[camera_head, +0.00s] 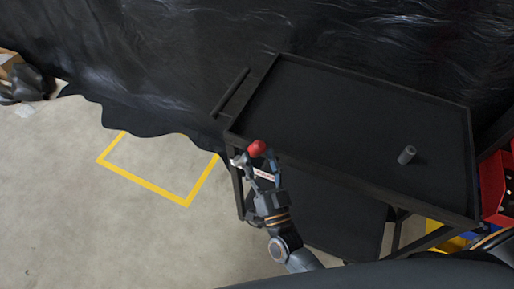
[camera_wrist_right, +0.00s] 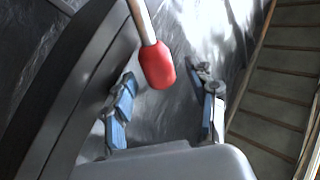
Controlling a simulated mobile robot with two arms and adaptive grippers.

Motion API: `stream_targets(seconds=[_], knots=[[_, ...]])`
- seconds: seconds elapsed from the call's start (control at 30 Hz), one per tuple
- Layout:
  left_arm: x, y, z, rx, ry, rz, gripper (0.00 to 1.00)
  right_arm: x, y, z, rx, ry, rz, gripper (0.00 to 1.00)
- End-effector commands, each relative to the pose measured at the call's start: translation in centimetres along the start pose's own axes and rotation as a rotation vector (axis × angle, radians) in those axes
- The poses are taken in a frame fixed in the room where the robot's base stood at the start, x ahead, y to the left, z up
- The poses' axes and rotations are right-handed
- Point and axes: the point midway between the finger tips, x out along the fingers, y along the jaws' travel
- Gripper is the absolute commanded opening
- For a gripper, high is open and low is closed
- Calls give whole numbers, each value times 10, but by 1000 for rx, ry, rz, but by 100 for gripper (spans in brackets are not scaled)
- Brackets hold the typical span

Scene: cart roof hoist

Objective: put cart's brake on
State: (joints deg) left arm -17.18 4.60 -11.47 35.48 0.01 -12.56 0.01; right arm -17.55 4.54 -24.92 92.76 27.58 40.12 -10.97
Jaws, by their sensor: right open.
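The black cart (camera_head: 340,95) stands in the head view with its flat top tray uppermost. A brake lever with a red knob (camera_head: 257,148) on a pale rod shows at the cart's front left corner. In the right wrist view the red knob (camera_wrist_right: 157,66) hangs from the top on its rod. My right gripper (camera_head: 263,168) is open at the knob. In the wrist view its blue-padded fingers (camera_wrist_right: 163,85) lie on either side of the knob, with visible gaps. My left gripper is not in view.
A small grey cylinder (camera_head: 406,155) stands on the cart's top tray. Black sheeting (camera_head: 180,60) hangs behind the cart. A yellow floor marking (camera_head: 150,186) lies left of it on clear floor. A red object (camera_head: 494,185) is at the right edge.

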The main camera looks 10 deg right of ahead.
Motion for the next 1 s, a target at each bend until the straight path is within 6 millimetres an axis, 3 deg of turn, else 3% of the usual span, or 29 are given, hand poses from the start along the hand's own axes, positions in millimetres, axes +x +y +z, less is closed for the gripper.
stream_targets(seconds=[0.2, 0.4, 0.8, 1.0], knots=[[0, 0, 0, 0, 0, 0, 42, -49, 0, 1, -2, -5, 0, 58], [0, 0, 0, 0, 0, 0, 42, -78, 0, 1, -1, -4, -1, 58], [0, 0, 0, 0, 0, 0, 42, -87, 0, 0, -1, -2, -2, 58], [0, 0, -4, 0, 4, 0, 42, -78, 6, -1, -121, 9, 14, 17]])
